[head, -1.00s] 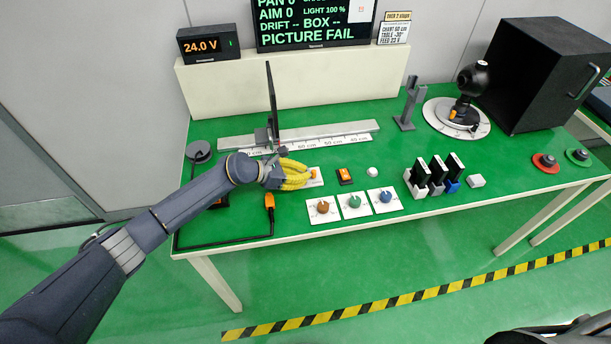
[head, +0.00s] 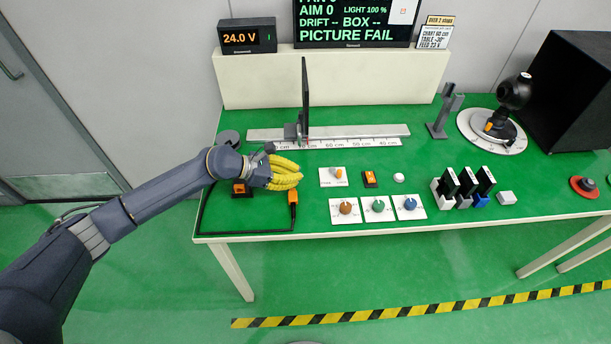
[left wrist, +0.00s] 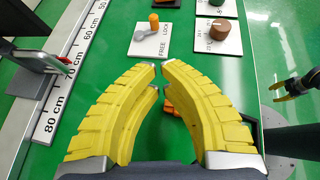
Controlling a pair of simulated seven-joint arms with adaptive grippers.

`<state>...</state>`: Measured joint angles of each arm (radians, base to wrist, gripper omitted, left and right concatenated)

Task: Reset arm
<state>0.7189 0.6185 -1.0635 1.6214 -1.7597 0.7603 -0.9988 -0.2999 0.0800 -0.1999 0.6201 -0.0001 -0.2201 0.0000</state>
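My left gripper (head: 299,180) has yellow ribbed fingers and hangs over the front left of the green bench. In the left wrist view its curved fingers (left wrist: 159,66) come together at the tips, with nothing between them. The FREE/LOCK plate (head: 327,182) with its orange-knobbed lever (head: 338,173) lies right of the fingertips, apart from them. The plate also shows ahead of the fingers in the left wrist view (left wrist: 150,45). My right gripper (left wrist: 279,91) shows small at the right of the left wrist view, too small to judge.
An orange plug (head: 293,196) on a black cable lies by the fingers. Three dial plates (head: 378,206), an orange switch (head: 370,179) and several black cards (head: 468,181) stand to the right. Behind are a ruler rail (head: 350,143) and an upright dark panel (head: 305,95). The screen reads PICTURE FAIL.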

